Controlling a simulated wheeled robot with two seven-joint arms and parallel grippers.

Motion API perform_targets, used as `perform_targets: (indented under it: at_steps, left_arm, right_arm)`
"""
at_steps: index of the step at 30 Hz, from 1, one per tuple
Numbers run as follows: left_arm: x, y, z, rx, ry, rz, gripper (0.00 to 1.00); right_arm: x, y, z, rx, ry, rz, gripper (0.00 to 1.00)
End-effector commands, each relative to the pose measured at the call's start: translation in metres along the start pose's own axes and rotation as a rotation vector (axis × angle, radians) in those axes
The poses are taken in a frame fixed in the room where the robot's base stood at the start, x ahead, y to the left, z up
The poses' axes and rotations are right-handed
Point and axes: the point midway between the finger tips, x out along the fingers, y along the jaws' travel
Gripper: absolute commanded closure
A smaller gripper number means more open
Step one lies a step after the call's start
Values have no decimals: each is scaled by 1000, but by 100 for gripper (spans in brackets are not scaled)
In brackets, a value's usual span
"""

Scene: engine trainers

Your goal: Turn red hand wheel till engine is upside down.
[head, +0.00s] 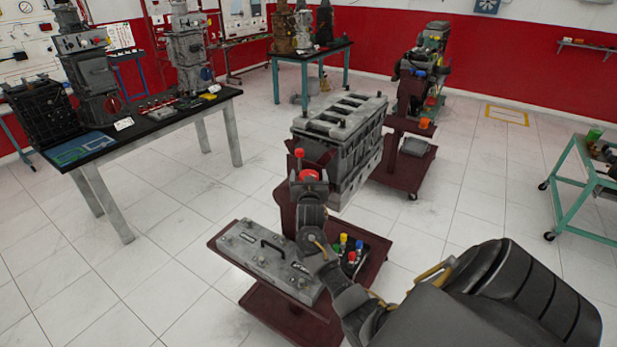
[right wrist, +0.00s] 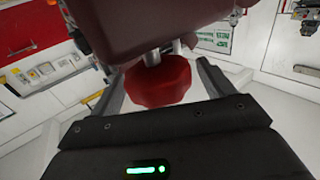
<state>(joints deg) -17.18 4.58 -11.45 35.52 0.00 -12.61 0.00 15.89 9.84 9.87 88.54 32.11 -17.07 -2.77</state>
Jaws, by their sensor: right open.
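The grey engine (head: 342,150) is mounted on a dark red wheeled stand (head: 262,297), with a face of dark slots turned up. The red hand wheel (head: 307,176) is at the near end of the engine mount. It also shows in the right wrist view (right wrist: 160,82), on a short metal shaft below a dark red housing. My right gripper (head: 308,183) is open, with one finger on each side of the wheel in the right wrist view (right wrist: 162,90). I cannot tell whether the fingers touch it. My left gripper is not in view.
A grey plate with a black handle (head: 268,260) and several coloured caps (head: 345,245) lie on the stand's base. A black-topped table (head: 150,125) is at left, another engine stand (head: 412,150) behind, and a green cart (head: 580,190) at right. Tiled floor around the stand is clear.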

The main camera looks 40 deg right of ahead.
Motion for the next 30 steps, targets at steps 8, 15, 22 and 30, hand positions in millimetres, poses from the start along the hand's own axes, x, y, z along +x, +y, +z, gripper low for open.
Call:
perform_targets:
  at_steps: [8, 15, 22, 30]
  left_arm:
    - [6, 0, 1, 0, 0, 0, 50]
    - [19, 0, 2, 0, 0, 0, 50]
    - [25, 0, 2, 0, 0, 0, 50]
    - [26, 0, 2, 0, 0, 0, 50]
  right_arm:
    - [-18, 0, 3, 1, 0, -1, 19]
    - [-67, -1, 3, 4, 0, -2, 19]
    - [-100, -1, 2, 1, -1, -1, 19]
    - [-109, -1, 0, 0, -1, 0, 19]
